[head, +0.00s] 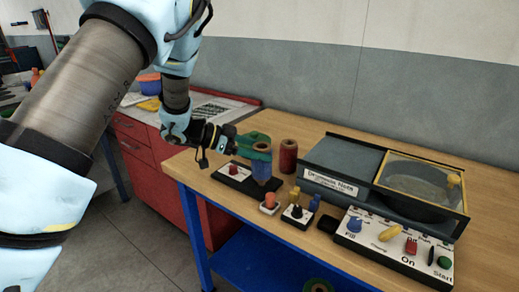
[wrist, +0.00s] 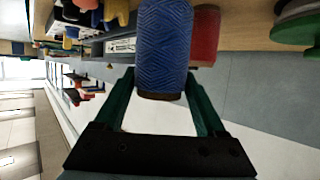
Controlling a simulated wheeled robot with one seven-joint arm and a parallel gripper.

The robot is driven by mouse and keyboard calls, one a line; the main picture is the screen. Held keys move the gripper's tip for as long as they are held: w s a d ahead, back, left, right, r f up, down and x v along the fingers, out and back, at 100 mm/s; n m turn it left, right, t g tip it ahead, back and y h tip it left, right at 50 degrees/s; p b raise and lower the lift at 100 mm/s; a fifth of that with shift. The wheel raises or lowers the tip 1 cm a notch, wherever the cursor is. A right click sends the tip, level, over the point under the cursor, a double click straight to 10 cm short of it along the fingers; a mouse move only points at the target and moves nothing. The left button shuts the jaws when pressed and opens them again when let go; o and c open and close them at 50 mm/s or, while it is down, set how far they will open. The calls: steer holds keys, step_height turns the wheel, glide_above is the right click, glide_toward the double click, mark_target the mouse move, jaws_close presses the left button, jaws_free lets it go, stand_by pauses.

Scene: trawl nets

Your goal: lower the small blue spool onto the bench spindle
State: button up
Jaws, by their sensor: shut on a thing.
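The small blue spool (head: 262,171) is upright at the right end of a black base plate (head: 231,180) on the bench. My green gripper (head: 259,149) is shut on its upper part. In the wrist view the blue spool (wrist: 163,40) sits between my two green fingers (wrist: 162,88), its brown end towards me. I cannot make out the bench spindle; the spool may hide it. I cannot tell whether the spool's lower end touches the plate or hangs just above it.
A dark red spool (head: 288,157) stands close behind and right of the blue one. Small blocks with orange, yellow and blue knobs (head: 297,213) stand in front. A grey machine (head: 342,168) and a button panel (head: 395,248) fill the right side. The bench's left front is clear.

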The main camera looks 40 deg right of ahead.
steer(key=shift+f+b, duration=0.45)
steer(key=shift+f, duration=0.55)
steer(key=o, duration=1.4)
steer(key=b+v, duration=0.2)
steer(key=v, duration=0.8)
steer(key=shift+w+a+r+b, duration=0.2)
steer(key=shift+a+b, duration=0.1)
steer(key=shift+b, duration=0.05)
steer(key=shift+w, duration=0.1)
